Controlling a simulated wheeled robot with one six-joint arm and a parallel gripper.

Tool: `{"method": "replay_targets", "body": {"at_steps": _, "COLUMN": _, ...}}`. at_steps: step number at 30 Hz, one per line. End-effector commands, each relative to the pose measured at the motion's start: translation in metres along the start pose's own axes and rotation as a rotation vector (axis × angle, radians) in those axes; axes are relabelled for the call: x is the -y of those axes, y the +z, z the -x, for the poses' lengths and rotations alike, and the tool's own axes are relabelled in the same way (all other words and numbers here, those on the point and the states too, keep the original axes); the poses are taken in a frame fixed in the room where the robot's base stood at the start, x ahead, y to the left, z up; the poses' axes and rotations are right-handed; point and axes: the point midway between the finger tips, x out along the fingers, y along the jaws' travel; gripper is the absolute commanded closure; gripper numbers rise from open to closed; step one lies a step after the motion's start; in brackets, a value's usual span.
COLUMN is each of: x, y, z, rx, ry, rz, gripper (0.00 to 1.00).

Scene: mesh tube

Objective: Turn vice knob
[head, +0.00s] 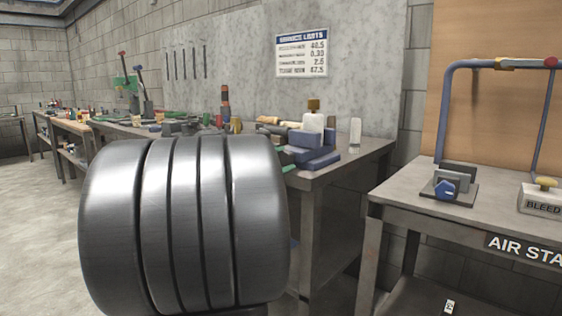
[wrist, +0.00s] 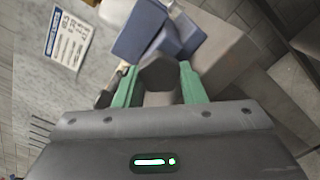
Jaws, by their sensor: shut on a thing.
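The blue vice (head: 315,158) stands on the metal workbench, right of centre in the head view. Its blue blocks (wrist: 146,28) show at the top of the wrist view. A dark, faceted knob (wrist: 160,74) lies just below them in that view. My gripper (wrist: 160,80) has its two green fingers on either side of the knob and is shut on it. In the head view my gripper and the knob cannot be made out; a large dark grey rounded body, probably my arm, covers that area.
The workbench (head: 345,160) carries tools, a white bottle (head: 313,122) and a clear cylinder (head: 355,132). A second table (head: 400,193) at right holds a block with a blue hexagonal knob (head: 446,188) and a box marked BLEED (head: 540,203). Open floor (head: 40,215) lies at left.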

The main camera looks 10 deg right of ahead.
Motion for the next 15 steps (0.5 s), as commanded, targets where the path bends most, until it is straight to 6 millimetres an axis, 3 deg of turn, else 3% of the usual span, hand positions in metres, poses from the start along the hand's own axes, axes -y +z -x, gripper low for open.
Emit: {"method": "replay_targets", "body": {"at_steps": 15, "x": 0.0014, "y": -0.0015, "z": 0.0001, "rx": -0.002, "ry": -0.003, "rz": -0.047, "gripper": 0.86}}
